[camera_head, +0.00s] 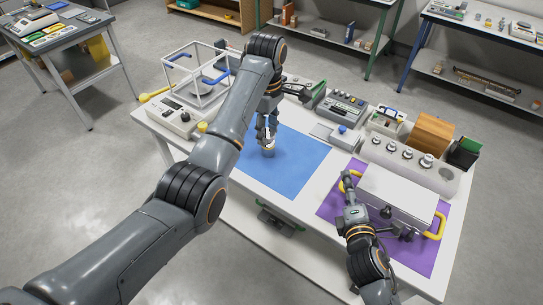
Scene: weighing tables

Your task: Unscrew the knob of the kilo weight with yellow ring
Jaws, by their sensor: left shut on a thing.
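The kilo weight with the yellow ring (268,152) stands on the blue mat (295,165) near its upper left part. It looks small, with a bluish body below the ring. My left gripper (267,141) points down from above and is shut on the weight's knob at its top. The fingers hide most of the knob, so I cannot tell how far it is turned. My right gripper (347,180) is at the left yellow handle of the white case on the purple mat. I cannot tell whether its fingers are closed on the handle.
The white case (398,195) lies on the purple mat (330,207) at the right. A rack with several metal weights (407,154) stands behind it. A glass-framed balance (182,118) stands at the left of the table. The blue mat's front part is clear.

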